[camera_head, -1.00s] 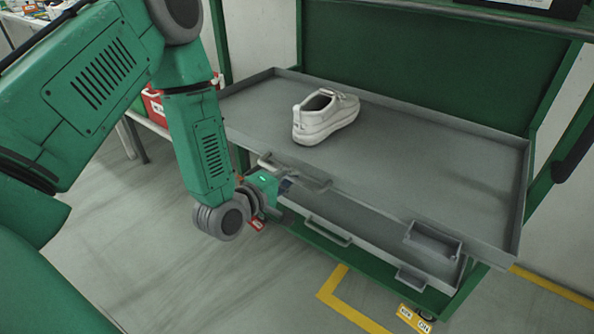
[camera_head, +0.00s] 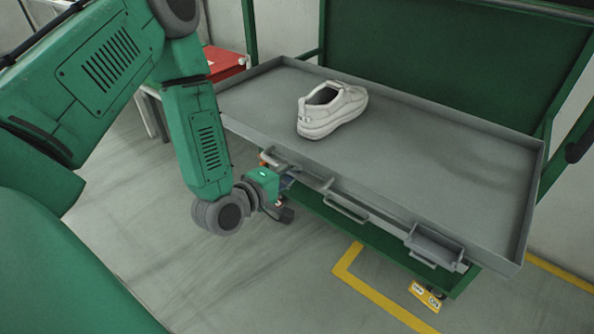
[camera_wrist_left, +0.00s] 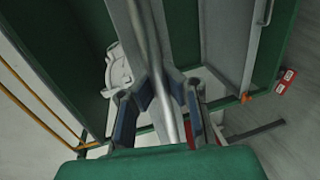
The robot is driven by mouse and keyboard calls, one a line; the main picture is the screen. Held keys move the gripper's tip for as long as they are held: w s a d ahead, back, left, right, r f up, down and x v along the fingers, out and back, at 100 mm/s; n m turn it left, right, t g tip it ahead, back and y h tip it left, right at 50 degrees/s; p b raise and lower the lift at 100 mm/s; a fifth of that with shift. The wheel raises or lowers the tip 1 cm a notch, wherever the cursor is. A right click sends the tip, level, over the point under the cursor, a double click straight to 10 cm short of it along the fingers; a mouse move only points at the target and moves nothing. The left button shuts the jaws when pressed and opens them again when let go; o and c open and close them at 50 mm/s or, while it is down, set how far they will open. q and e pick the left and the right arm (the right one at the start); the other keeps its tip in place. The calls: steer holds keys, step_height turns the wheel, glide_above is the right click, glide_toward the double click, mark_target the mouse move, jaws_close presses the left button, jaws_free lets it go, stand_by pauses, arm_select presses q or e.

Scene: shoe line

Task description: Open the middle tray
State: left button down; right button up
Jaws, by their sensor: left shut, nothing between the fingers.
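A white shoe (camera_head: 332,109) rests on the grey upper tray (camera_head: 430,150) of the green rack. Below its front edge, a handle (camera_head: 346,209) shows on what looks like the tray underneath, which is mostly hidden. My left gripper (camera_head: 286,213) is at the left part of the tray fronts, by the upper tray's handle (camera_head: 300,178). In the left wrist view, the gripper's fingers (camera_wrist_left: 160,105) are shut with nothing held. A grey bar (camera_wrist_left: 150,55) runs lengthwise behind them; contact cannot be told. My right gripper is out of view.
The green rack frame (camera_head: 425,55) stands behind the trays. A grey bin-like holder (camera_head: 436,245) is at the front right. A red box (camera_head: 225,62) is behind my left arm. Yellow floor lines (camera_head: 375,300) lie in front, with open floor at the left.

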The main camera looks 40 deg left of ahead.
arm_select(q)
steer(key=c, duration=1.6)
jaws_free()
steer(key=shift+a+r, duration=0.1)
steer(key=shift+a, duration=0.6)
steer(key=shift+a+f, duration=0.2)
steer(key=shift+s+d, duration=0.1)
steer(key=shift+s, duration=0.05)
steer(key=shift+v, duration=3.55)
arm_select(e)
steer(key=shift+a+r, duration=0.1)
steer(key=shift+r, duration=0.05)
